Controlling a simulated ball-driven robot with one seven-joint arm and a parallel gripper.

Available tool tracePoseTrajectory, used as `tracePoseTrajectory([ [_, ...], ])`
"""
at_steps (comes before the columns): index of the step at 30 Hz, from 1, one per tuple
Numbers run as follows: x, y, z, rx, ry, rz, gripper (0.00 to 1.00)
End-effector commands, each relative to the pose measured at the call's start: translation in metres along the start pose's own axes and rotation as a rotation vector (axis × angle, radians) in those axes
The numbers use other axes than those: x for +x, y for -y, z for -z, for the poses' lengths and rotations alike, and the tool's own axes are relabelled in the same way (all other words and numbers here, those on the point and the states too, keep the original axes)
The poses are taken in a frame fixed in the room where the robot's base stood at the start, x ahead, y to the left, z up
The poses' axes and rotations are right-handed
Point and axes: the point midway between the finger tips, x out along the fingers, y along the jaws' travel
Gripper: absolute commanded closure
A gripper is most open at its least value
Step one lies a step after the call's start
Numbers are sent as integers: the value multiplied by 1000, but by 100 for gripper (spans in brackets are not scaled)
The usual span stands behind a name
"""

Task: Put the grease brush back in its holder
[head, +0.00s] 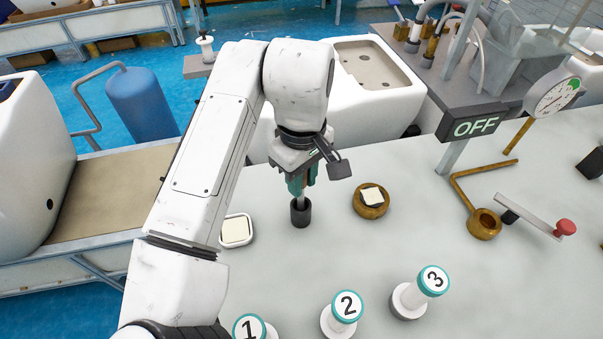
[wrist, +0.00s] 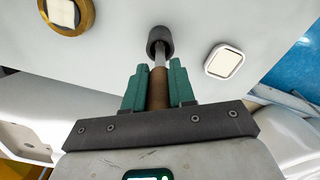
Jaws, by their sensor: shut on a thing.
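My gripper (head: 301,184) points down over the grey worktop, its green fingers closed around the brown handle of the grease brush (wrist: 158,88). The brush hangs upright, with a metal shaft below the handle. At the shaft's lower end is a dark grey cylinder (head: 300,213), also seen in the wrist view (wrist: 160,42). I cannot tell whether this cylinder is the brush head or a separate cup, or whether it touches the worktop. A round brass cup (head: 484,224) with a bent pipe stands at the right; I cannot tell which thing is the holder.
A brass ring with a white square button (head: 371,196) is right of my gripper; a white square button (head: 236,230) is left. Numbered knobs (head: 345,307) line the front. A red-knobbed lever (head: 540,220) and OFF sign (head: 475,127) stand right. Worktop between is clear.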

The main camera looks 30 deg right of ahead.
Motion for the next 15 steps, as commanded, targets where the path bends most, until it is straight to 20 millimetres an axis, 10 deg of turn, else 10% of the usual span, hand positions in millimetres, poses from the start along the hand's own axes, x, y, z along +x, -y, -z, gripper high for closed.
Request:
tracePoseTrajectory([
  [15, 20, 0, 0, 0, 1, 0, 100],
])
